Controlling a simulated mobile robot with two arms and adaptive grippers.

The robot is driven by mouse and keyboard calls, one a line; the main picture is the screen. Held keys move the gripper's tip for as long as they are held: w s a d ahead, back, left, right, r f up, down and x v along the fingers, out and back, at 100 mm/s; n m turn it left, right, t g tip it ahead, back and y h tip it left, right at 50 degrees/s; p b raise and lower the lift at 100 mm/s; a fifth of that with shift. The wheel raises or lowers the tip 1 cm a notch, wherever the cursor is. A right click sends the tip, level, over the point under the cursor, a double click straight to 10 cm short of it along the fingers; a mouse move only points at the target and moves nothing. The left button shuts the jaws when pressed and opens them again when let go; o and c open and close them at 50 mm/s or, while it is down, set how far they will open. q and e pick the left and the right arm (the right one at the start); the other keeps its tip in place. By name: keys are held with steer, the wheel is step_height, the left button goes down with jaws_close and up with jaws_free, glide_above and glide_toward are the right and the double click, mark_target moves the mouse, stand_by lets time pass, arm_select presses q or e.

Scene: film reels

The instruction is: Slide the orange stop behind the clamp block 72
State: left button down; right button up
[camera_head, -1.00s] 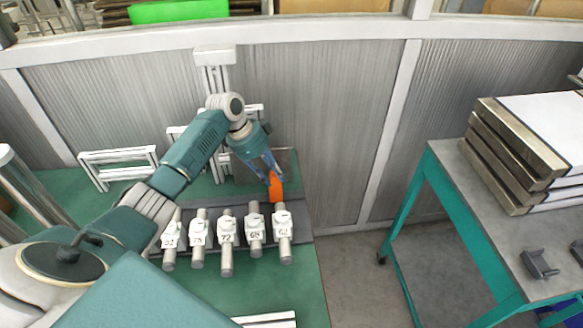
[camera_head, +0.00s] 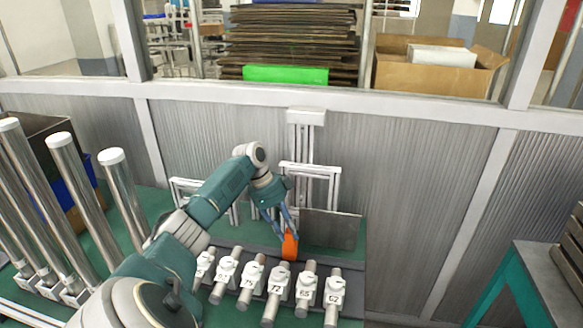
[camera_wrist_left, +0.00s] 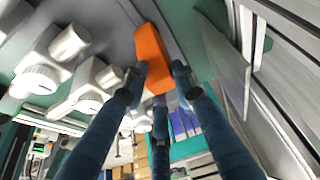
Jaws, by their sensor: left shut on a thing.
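The orange stop (camera_head: 289,246) stands on the dark grey rail (camera_head: 240,260) at the back of the row of clamp blocks. It is roughly in line with the clamp block 72 (camera_head: 276,289); I cannot tell whether they touch. My left gripper (camera_head: 286,232) is shut on the stop from above. In the left wrist view, the blue fingers of my left gripper (camera_wrist_left: 158,84) close around the near end of the orange stop (camera_wrist_left: 150,48). The blocks 65 (camera_head: 306,290) and 62 (camera_head: 333,297) stand to the right of 72. My right gripper is not in view.
White clamp blocks with grey rods stand along the rail, including 75 (camera_head: 251,279) to the left of 72. A grey upright plate (camera_head: 331,229) stands behind the rail at right. Tall metal cylinders (camera_head: 75,185) stand at left. The rail's right end behind 62 looks clear.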

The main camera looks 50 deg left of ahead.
arm_select(q)
steer(key=c, duration=1.6)
jaws_free()
steer(key=shift+w, duration=0.1)
steer(key=shift+o, duration=1)
step_height(320, 180, up, 10)
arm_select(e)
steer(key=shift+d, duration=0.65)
